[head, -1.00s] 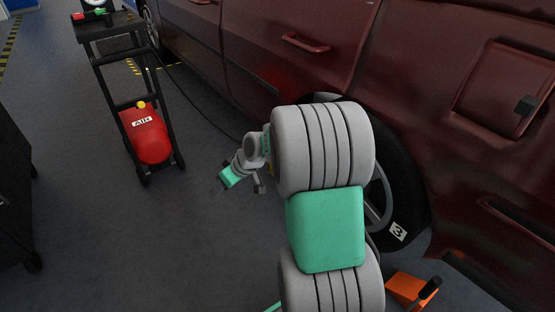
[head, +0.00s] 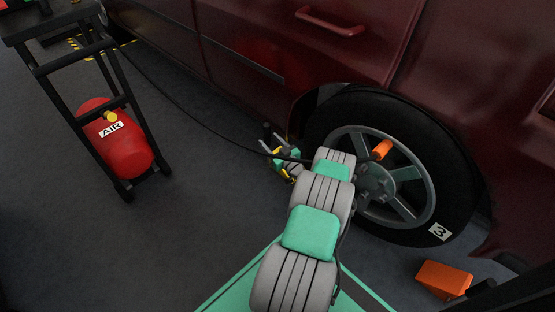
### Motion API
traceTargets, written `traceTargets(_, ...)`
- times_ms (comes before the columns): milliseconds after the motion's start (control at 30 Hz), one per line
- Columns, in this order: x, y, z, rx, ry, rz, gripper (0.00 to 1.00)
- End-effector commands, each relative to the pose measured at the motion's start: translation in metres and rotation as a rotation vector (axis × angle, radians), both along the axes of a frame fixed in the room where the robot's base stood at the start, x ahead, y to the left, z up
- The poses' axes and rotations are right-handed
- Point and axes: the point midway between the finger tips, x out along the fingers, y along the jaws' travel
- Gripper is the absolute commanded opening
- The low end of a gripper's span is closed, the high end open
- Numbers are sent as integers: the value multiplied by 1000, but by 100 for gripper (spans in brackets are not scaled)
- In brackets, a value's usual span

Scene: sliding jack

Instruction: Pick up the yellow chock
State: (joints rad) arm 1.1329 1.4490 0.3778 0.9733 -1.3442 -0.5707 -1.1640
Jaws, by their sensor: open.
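The yellow chock (head: 278,151) is on the floor beside the front-left side of the car wheel (head: 400,165), mostly hidden by my gripper. Only small yellow patches show around the fingers, and a dark upright post (head: 267,131) stands just behind, perhaps its handle. My gripper (head: 273,152) reaches down at the chock and is open, with its fingers close around or beside it. I cannot tell whether the fingers touch it.
An orange chock (head: 444,279) with a black handle lies right of the wheel. An orange cylinder (head: 381,150) sticks out from the wheel. The red car (head: 240,60) walls off the back. A red air tank (head: 118,140) on a black cart stands left, its dark hose running along the floor.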

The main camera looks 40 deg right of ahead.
Motion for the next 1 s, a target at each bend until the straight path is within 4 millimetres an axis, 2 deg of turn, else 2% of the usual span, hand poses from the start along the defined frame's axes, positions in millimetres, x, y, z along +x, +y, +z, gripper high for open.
traceTargets(100,7,-16,-2,-2,0,-23,52)
traceTargets(367,47,-24,1,-2,1,-28,52)
traceTargets(600,50,-23,4,0,2,-27,52)
traceTargets(1000,50,-23,3,0,2,-25,19)
